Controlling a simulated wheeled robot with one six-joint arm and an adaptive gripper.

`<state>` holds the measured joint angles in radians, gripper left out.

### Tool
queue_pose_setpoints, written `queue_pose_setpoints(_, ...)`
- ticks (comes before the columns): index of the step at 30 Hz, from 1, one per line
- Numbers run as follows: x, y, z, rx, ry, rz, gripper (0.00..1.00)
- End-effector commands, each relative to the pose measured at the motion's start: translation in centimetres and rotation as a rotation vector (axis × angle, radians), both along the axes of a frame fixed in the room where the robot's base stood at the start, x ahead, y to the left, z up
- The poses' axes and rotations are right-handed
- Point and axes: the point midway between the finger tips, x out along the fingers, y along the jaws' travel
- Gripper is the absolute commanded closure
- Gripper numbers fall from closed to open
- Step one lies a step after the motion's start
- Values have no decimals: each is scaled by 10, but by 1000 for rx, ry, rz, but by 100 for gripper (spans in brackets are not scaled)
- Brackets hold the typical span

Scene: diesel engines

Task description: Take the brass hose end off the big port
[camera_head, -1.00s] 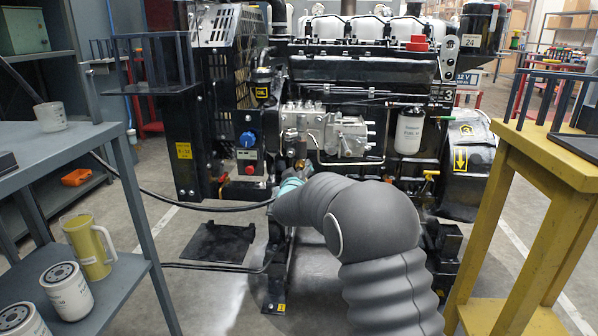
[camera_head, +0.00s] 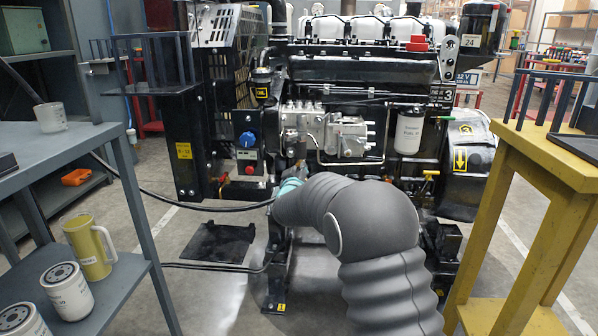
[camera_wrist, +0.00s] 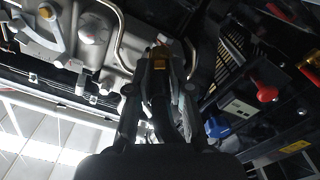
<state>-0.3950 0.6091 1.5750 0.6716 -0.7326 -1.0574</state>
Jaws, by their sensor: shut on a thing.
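In the head view my gripper (camera_head: 291,184) is at the lower front of the engine, below the grey pump, and my own arm hides much of it. In the wrist view my gripper (camera_wrist: 162,62) points up at the engine with its fingers closed together. A small brass-coloured piece, the hose end (camera_wrist: 161,60), shows between the fingertips. Its far end and the big port are hidden by the fingers, so I cannot tell whether it still touches the port.
The engine's grey pump (camera_head: 345,135) and thin metal pipes are close above my gripper. A black hose (camera_head: 215,208) runs in from the left. A grey shelf (camera_head: 75,145) and a yellow table (camera_head: 560,155) flank the arm.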

Motion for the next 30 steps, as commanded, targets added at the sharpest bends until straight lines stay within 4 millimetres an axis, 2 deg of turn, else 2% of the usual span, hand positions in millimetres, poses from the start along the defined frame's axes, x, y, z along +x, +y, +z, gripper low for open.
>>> queue_pose_setpoints(13,-3,0,0,0,0,0,100)
queue_pose_setpoints(30,-32,2,0,0,-1,1,100)
